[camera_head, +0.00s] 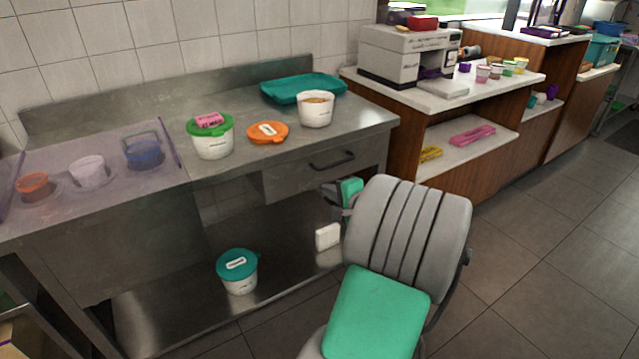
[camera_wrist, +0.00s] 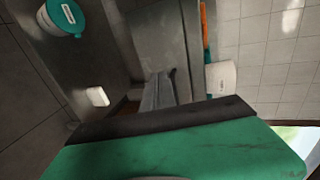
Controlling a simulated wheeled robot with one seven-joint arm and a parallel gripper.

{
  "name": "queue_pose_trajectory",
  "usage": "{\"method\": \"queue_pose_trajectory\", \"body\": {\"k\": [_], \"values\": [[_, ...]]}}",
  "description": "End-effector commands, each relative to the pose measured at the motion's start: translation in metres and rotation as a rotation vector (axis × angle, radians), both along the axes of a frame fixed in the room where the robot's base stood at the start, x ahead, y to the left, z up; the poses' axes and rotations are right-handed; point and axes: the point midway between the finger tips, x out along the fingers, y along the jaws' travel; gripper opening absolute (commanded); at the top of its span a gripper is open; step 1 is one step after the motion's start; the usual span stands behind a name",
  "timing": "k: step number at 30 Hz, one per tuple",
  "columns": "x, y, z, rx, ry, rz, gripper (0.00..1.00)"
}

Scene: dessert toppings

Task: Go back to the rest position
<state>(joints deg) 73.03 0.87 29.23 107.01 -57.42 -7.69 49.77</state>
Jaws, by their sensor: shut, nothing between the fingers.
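My gripper (camera_head: 328,188) is in front of the metal counter (camera_head: 360,128), just below the drawer handle (camera_head: 332,160). My grey and green arm hides part of it. In the wrist view its two grey fingers (camera_wrist: 158,90) are together with nothing between them. They point toward the metal drawer front (camera_wrist: 160,40). I cannot tell whether they touch it. The drawer (camera_head: 310,175) looks shut.
A white tub (camera_head: 315,110), an orange lid (camera_head: 268,133), a green-lidded tub (camera_head: 212,142) and a teal tray (camera_head: 300,88) stand on the counter. A teal-lidded tub (camera_head: 240,280) and a white block (camera_head: 328,236) are on the lower shelf. Floor (camera_head: 540,240) at right is clear.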

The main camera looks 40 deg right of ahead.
Motion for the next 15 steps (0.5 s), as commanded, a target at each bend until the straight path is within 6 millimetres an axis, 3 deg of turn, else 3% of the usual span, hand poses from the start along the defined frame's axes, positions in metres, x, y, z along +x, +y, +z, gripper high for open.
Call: {"method": "queue_pose_trajectory", "body": {"k": [5, 8, 11, 13, 15], "values": [[-0.007, 0.004, 0.003, -0.002, 0.006, 0.005, 0.0], [0.008, 0.029, 0.013, -0.05, 0.064, 0.074, 0.0], [0.033, 0.091, 0.032, -0.175, 0.205, 0.243, 0.0], [0.043, 0.152, 0.048, -0.309, 0.338, 0.413, 0.0], [0.039, 0.21, 0.063, -0.455, 0.468, 0.587, 0.0]]}}
